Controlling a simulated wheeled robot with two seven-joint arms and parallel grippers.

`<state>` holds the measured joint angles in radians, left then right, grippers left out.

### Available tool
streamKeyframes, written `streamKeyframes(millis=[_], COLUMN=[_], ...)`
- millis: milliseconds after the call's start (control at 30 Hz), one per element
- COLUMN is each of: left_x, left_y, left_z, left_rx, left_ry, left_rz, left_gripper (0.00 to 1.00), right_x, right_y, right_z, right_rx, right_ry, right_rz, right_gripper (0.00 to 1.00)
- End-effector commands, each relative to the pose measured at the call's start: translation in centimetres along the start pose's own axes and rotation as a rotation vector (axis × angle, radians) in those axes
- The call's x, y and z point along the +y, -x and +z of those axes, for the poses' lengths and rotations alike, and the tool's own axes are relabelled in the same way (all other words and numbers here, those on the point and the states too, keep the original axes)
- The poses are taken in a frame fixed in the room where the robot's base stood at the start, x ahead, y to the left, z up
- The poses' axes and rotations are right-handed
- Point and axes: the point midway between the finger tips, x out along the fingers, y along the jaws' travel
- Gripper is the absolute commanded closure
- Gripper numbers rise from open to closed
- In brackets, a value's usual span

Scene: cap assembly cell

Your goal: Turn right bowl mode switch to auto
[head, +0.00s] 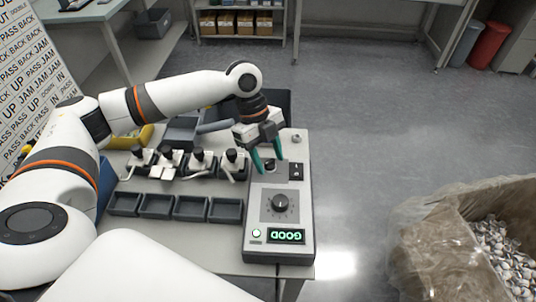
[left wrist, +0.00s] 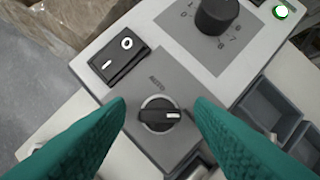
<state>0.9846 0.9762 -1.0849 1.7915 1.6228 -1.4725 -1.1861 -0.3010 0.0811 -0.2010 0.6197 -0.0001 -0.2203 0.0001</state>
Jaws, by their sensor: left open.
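The mode switch is a small black rotary knob on a grey plate of the control box (head: 305,225). In the left wrist view the mode switch (left wrist: 160,114) lies between the fingers, with its white mark pointing right. The AUTO label (left wrist: 157,81) sits above the knob there, so the mark is not at it. My left gripper (head: 269,166) is open, its two green fingers spread on either side of the knob. In the left wrist view the gripper (left wrist: 160,104) shows gaps between fingers and knob; contact cannot be told. My right gripper is not in view.
A black rocker switch (head: 296,171) sits beside the knob. A large dial (head: 280,202), a green lamp (head: 256,233) and a GOOD display (head: 287,236) are nearer me. Dark trays (head: 157,206) and several fixtures stand left. A lined bin (head: 430,225) stands right, beyond open floor.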

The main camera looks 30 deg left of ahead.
Motion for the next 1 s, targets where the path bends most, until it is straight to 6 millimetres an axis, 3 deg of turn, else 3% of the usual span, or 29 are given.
streamKeyframes(millis=[167, 433, 733, 1000], left_x=[0.0, 0.0, -0.1, -0.3], left_y=[0.0, 0.0, 0.2, 0.6], left_z=[0.0, 0.0, 0.1, 0.3], left_rx=[0.000, 0.000, 0.000, -0.002], left_ry=[0.000, 0.000, 0.033, 0.178], left_rz=[0.000, 0.000, 0.013, 0.071], left_gripper=[0.51, 0.96, 0.96, 0.96], right_x=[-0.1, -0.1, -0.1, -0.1], right_y=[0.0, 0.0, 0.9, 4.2], right_z=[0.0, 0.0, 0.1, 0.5], right_rx=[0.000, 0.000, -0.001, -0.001], right_ry=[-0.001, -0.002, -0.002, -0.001], right_rz=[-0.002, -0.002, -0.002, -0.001], right_gripper=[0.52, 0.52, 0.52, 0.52])
